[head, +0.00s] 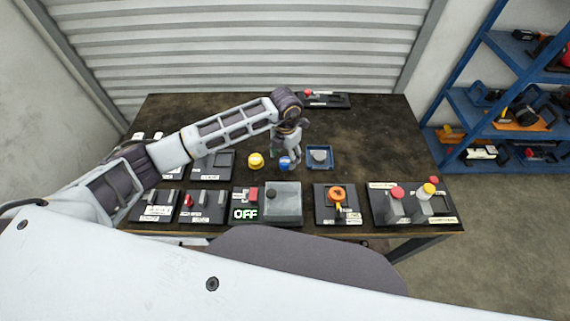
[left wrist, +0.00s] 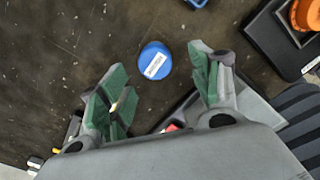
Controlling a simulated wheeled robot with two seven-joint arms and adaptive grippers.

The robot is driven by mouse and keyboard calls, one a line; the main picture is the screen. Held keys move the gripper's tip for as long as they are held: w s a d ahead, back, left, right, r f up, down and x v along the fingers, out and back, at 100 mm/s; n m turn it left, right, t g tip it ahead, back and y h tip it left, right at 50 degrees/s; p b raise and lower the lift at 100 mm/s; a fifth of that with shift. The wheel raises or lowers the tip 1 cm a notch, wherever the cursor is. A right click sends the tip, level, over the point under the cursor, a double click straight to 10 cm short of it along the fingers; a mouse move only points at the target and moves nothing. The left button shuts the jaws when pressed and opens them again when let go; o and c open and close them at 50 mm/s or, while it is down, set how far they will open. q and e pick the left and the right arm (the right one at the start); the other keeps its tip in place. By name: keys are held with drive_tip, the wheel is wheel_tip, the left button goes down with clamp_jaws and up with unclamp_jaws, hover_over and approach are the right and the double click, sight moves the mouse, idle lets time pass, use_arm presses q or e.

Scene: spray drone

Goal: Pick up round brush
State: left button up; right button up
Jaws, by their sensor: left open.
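A round blue piece (head: 285,163) with a white label lies on the dark table, and it also shows in the left wrist view (left wrist: 154,62). Its label is too small to read, so I cannot tell whether it is the round brush. My left gripper (head: 288,150) is above it, pointing down. In the left wrist view the gripper's green-padded fingers (left wrist: 158,72) are spread wide and empty, with the blue piece between and beyond the fingertips. A yellow round piece (head: 255,160) lies just to the left. My right gripper is not in view.
A blue square tray (head: 330,163) with a grey piece is just right of the gripper. Control panels with buttons and levers line the front edge, including an OFF display (head: 244,214) and an orange knob (head: 337,193).

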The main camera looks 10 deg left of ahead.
sight(285, 160)
use_arm(q)
drive_tip(key=shift+w+f, duration=0.1)
drive_tip(key=shift+f, duration=0.4)
drive_tip(key=f, duration=0.1)
drive_tip(key=f+p, duration=0.1)
drive_tip(key=shift+w+a+f, duration=0.15)
drive_tip(key=shift+w+f, duration=0.05)
drive_tip(key=shift+f, duration=0.85)
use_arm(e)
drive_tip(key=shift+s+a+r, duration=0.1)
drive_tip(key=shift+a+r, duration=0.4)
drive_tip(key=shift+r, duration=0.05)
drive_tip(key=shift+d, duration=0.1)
use_arm(q)
drive_tip(key=c, duration=1.1)
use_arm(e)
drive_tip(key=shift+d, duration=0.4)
use_arm(q)
drive_tip(key=shift+r, duration=0.2)
